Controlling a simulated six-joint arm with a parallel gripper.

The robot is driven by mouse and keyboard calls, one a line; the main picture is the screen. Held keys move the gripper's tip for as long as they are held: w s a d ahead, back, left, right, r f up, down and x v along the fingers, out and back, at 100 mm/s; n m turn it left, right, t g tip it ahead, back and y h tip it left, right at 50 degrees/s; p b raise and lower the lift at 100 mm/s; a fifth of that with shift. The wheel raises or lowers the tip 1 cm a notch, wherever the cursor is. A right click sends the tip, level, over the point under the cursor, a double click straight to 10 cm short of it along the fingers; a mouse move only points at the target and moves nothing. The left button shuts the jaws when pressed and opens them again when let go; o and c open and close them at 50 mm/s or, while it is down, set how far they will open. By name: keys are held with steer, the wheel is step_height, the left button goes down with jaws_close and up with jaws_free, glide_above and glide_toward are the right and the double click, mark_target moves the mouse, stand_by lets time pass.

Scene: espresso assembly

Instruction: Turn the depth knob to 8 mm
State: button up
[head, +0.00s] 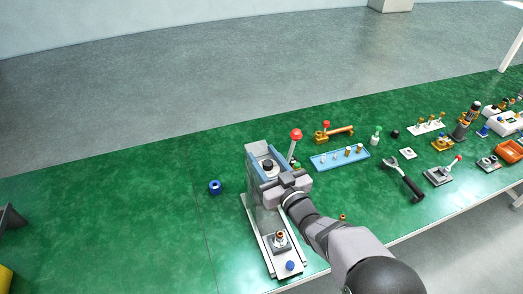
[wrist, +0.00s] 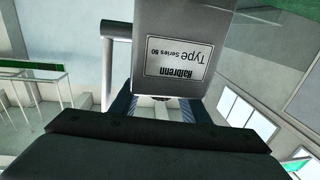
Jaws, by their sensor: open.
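A grey press (head: 258,212) stands on the green table, with a dark round knob (head: 268,166) at its top and a red-ball lever (head: 295,135) beside it. A small blue knob (head: 290,266) is on its base. I cannot tell which is the depth knob, and no scale is readable. My gripper (head: 285,184) is open at the right side of the press's upper part; contact cannot be told. My arm hides part of the press.
A blue tray (head: 314,164) with small parts lies right of the press, with a brass lever tool (head: 335,132) behind it. A portafilter (head: 404,181) lies farther right. A blue ring (head: 215,187) sits left. The table's left side is mostly clear.

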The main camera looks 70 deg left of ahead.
steer(key=shift+s+a, duration=0.15)
steer(key=shift+a, duration=0.7)
jaws_close()
steer(key=c, duration=1.1)
jaws_free()
